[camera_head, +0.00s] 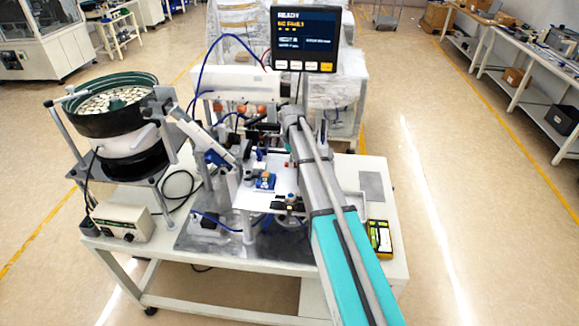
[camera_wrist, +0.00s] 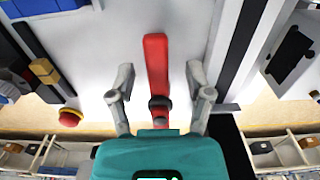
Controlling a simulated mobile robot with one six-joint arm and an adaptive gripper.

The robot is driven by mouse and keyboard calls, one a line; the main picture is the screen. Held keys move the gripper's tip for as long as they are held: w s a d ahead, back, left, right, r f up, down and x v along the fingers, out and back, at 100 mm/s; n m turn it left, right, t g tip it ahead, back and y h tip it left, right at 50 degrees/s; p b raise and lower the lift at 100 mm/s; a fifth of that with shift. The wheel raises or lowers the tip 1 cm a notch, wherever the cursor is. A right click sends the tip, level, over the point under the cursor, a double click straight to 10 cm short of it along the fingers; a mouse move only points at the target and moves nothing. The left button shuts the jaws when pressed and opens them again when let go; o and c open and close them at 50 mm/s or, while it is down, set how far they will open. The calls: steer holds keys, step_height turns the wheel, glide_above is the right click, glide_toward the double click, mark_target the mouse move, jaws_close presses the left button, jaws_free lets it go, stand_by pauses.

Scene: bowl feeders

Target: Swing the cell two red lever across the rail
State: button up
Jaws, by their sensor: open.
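The red lever (camera_wrist: 155,62) shows in the wrist view as a flat red bar, running nearly straight up the picture over a pale plate. A dark round knob or pivot (camera_wrist: 159,103) sits at its near end. My gripper (camera_wrist: 160,78) is open, with one finger on each side of the lever and a visible gap on both sides. I cannot tell how far the fingers are above it. A long dark and silver strip (camera_wrist: 238,50), possibly the rail, runs to the right of the lever. In the head view my arm hides the lever.
A red knob (camera_wrist: 70,117) and a yellow block (camera_wrist: 44,71) are left of my gripper. In the head view, a bowl feeder (camera_head: 112,105) stands on the left of the bench, a screen (camera_head: 304,40) behind it, and a yellow device (camera_head: 379,238) at right.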

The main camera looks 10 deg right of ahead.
steer(key=shift+f+b, duration=0.3)
steer(key=shift+f, duration=0.2)
jaws_close()
steer(key=shift+a, duration=0.3)
steer(key=shift+d, duration=0.2)
steer(key=shift+a, duration=0.1)
